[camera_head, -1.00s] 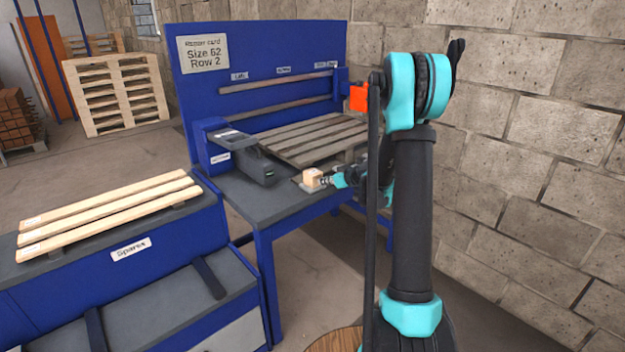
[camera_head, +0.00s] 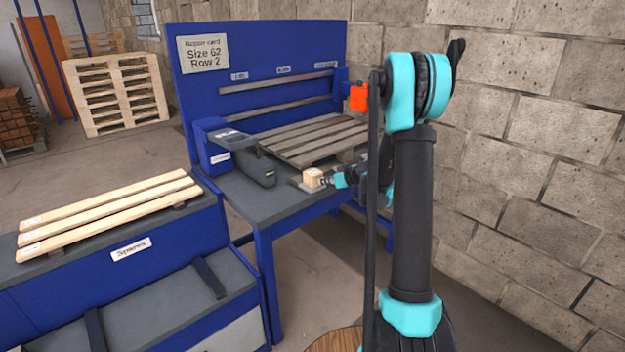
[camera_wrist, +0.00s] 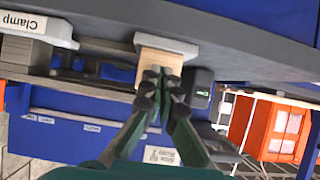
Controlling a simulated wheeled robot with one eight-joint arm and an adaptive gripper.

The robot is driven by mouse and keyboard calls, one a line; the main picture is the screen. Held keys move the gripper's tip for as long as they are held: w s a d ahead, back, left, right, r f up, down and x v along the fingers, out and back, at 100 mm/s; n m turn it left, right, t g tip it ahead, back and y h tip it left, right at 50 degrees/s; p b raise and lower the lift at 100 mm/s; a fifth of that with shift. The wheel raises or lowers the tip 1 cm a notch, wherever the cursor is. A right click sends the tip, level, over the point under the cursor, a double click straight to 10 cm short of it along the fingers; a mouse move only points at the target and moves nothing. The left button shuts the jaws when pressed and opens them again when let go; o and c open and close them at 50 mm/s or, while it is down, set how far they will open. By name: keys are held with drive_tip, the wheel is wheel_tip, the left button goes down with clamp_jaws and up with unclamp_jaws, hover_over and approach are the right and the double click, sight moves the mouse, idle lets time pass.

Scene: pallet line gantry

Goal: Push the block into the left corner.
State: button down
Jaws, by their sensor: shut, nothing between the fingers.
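The block (camera_head: 313,177) is a small pale wooden piece at the front edge of the blue bench, in front of the slatted pallet. It sits on or against a light grey plate. In the wrist view the block (camera_wrist: 149,73) lies just beyond my fingertips, with part of the pale plate (camera_wrist: 166,43) showing past it. My gripper (camera_head: 329,181) is shut and empty, to the right of the block. In the wrist view my gripper (camera_wrist: 161,80) has its fingertips together, overlapping the block's face; whether they touch it I cannot tell. The fingers hide part of the block.
The grey slatted pallet (camera_head: 302,141) lies on the bench behind the block. A dark grey device (camera_head: 256,165) with a green light stands to the left. A label reading Clamp (camera_wrist: 24,22) shows in the wrist view. A spares bench (camera_head: 120,283) stands front left; a block wall is at right.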

sight(315, 173)
drive_tip(key=shift+w+a, duration=0.75)
drive_tip(key=shift+w, duration=0.3)
drive_tip(key=shift+w+a, duration=0.75)
drive_tip(key=shift+w, duration=0.25)
drive_tip(key=shift+w+a, duration=0.75)
drive_tip(key=shift+w, duration=0.3)
idle(0.6)
drive_tip(key=s+d, duration=0.3)
drive_tip(key=s, duration=0.2)
drive_tip(key=shift+d, duration=0.3)
idle(0.3)
drive_tip(key=shift+r, duration=0.1)
drive_tip(key=s+d+r, duration=0.2)
drive_tip(key=s+r, duration=0.1)
drive_tip(key=r, duration=0.7)
drive_tip(key=shift+d, duration=0.15)
idle(0.4)
drive_tip(key=shift+s+f, duration=0.1)
